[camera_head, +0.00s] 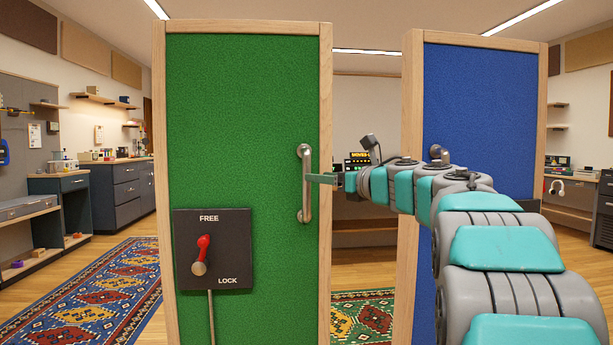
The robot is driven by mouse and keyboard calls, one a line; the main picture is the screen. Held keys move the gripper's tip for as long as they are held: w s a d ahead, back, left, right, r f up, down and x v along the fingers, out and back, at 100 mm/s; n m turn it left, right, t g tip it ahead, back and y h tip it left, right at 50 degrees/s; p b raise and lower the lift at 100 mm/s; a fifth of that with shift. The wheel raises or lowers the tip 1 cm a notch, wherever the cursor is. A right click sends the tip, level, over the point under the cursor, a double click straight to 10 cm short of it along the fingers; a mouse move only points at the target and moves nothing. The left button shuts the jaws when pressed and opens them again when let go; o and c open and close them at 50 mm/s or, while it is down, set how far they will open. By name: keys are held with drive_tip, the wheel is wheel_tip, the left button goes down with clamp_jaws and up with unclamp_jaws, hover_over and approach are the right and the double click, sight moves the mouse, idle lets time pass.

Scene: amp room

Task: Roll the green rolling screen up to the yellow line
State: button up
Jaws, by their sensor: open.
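The green rolling screen (245,110) stands upright close in front of me, with a light wood frame. A vertical metal handle (307,208) is on its right side. On its lower left, a dark plate (235,255) reads FREE at the top and LOCK at the lower right. The plate's red-knobbed lever (204,243) points up toward FREE. My gripper (318,178) reaches in from the right at the handle's mid-height. It is open, with a teal finger at the bar; I cannot tell whether it touches. The screen's wheels and the yellow line are not in view.
A blue screen (478,120) stands to the right, partly behind my arm, with a gap between the screens. Patterned rugs (95,290) lie on the wood floor at left and in the gap (362,315). Cabinets and benches (120,195) line the left wall.

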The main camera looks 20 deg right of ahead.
drive_tip(key=shift+p+x, duration=0.45)
drive_tip(key=shift+x, duration=2.7)
clamp_jaws()
